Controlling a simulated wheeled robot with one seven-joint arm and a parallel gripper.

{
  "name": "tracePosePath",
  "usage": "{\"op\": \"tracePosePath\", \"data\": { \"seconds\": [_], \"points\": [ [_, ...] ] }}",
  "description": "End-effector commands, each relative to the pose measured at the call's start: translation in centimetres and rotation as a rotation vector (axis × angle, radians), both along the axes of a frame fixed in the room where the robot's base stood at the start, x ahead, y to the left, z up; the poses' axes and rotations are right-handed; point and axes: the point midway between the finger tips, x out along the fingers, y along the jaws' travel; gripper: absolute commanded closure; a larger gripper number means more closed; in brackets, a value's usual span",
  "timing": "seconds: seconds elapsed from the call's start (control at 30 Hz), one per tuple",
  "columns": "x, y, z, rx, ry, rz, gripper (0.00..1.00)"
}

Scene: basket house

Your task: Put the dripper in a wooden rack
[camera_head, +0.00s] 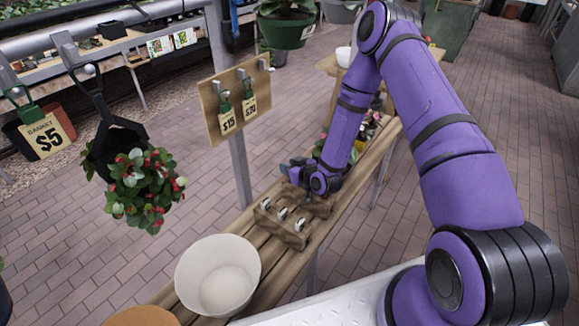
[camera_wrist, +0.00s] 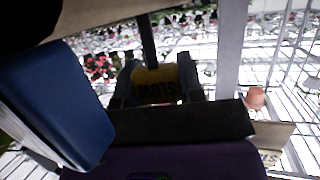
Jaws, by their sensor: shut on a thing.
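The wooden rack (camera_head: 298,239) lies on the slatted bench in the head view, with several small pale-topped pieces in a row on it. My gripper (camera_head: 292,172) is low over the bench, just behind the rack; its fingers are hard to make out there. In the wrist view my gripper (camera_wrist: 160,82) is shut on a yellow piece with dark lettering (camera_wrist: 155,80), which seems to be the dripper. Most of the dripper is hidden by the fingers and the dark bar. I cannot tell whether it touches the rack.
A white bowl-like pot (camera_head: 217,276) stands on the bench in front of the rack. A post with a wooden tag board (camera_head: 236,100) rises beside the bench. A hanging plant (camera_head: 145,190) is at left. Small plants (camera_head: 368,128) stand behind my forearm. A blue surface (camera_wrist: 55,105) fills the wrist view's left.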

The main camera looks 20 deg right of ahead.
Motion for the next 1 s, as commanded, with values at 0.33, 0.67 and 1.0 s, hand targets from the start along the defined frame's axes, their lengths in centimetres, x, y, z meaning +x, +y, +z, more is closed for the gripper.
{"op": "tracePosePath", "data": {
  "seconds": [0.33, 0.67, 1.0],
  "points": [
    [0.4, -1.1, -1.3, -0.016, -0.007, -0.013, 0.78],
    [0.5, -1.3, -2.4, -0.016, -0.006, -0.015, 0.78],
    [0.5, -1.4, -3.1, -0.016, -0.005, -0.015, 0.78]
  ]
}}
